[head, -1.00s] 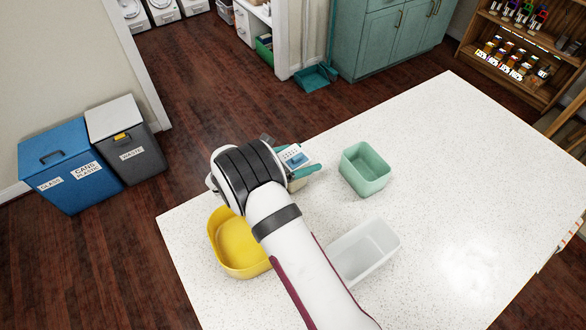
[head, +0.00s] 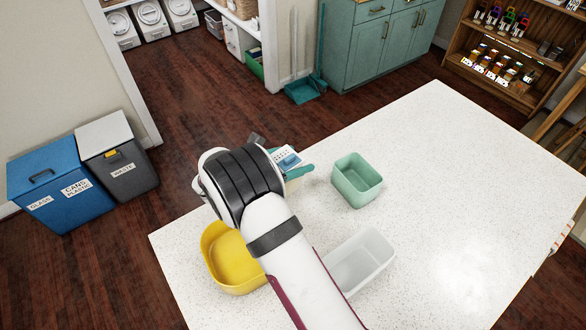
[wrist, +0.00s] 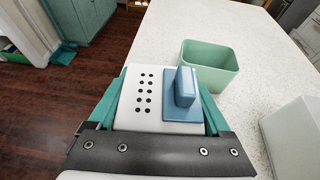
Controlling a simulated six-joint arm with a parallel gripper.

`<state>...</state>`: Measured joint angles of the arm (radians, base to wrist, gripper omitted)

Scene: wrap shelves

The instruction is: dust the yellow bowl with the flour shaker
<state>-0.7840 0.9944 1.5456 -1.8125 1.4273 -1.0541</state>
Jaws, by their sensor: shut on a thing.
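My gripper (wrist: 162,98) is shut on the flour shaker (wrist: 142,98), one teal finger on each side. The shaker has a white top with rows of dark holes and a blue raised piece at one side. In the head view the shaker (head: 284,157) shows just beyond my wrist, its holed top facing up. Its lower body is mostly hidden. The yellow bowl (head: 226,262) stands on the white table, nearer than the shaker and to its left. My arm covers the bowl's right side. The bowl is not in the wrist view.
A green container (head: 357,183) stands right of the shaker; it also shows in the wrist view (wrist: 209,68). A white container (head: 370,257) stands right of my forearm, partly covered by it. The right part of the speckled table (head: 470,190) is clear.

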